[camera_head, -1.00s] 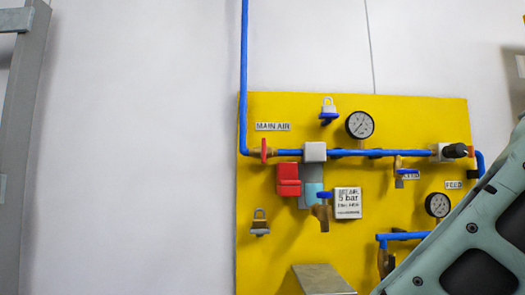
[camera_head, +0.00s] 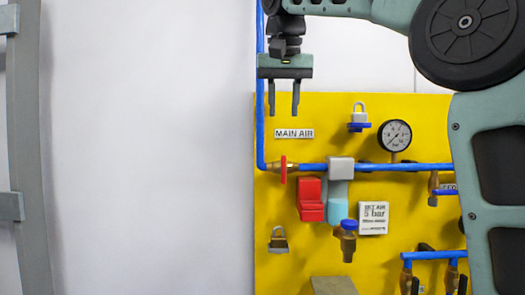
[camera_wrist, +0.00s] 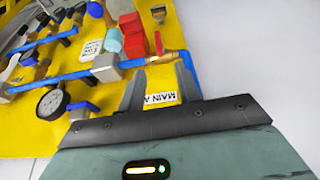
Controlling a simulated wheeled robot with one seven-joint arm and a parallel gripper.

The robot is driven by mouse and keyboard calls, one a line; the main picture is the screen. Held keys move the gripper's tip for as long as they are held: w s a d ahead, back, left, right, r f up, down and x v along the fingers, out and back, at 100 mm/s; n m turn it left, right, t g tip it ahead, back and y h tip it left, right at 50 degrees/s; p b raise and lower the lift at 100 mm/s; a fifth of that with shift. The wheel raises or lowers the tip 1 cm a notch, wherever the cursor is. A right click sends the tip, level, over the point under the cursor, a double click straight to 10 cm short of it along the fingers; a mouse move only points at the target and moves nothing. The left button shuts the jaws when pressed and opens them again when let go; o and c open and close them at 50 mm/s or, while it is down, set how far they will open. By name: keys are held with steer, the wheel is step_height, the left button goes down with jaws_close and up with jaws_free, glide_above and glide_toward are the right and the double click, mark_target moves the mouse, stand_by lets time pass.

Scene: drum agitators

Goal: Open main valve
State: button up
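The main valve has a red handle (camera_head: 283,169) on the blue pipe, just below the MAIN AIR label (camera_head: 294,134). The handle looks upright, across the horizontal pipe. It also shows in the wrist view as a red handle (camera_wrist: 158,43) beyond the fingertips. My gripper (camera_head: 284,110) points down above the label and the valve, with its two fingers apart and nothing between them. In the wrist view, my gripper (camera_wrist: 161,76) frames the label, and the valve handle lies ahead, apart from both fingers.
A grey metal frame (camera_head: 30,150) stands at the left. The white wall between them is clear.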

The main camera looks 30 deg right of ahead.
mark_target(284, 158)
steer(key=x, duration=0.5)
steer(key=p+x, duration=0.1)
steer(key=x, duration=1)
steer(key=shift+w+d, duration=0.2)
steer(key=shift+d, duration=0.2)
steer(key=shift+c, duration=0.3)
jaws_close()
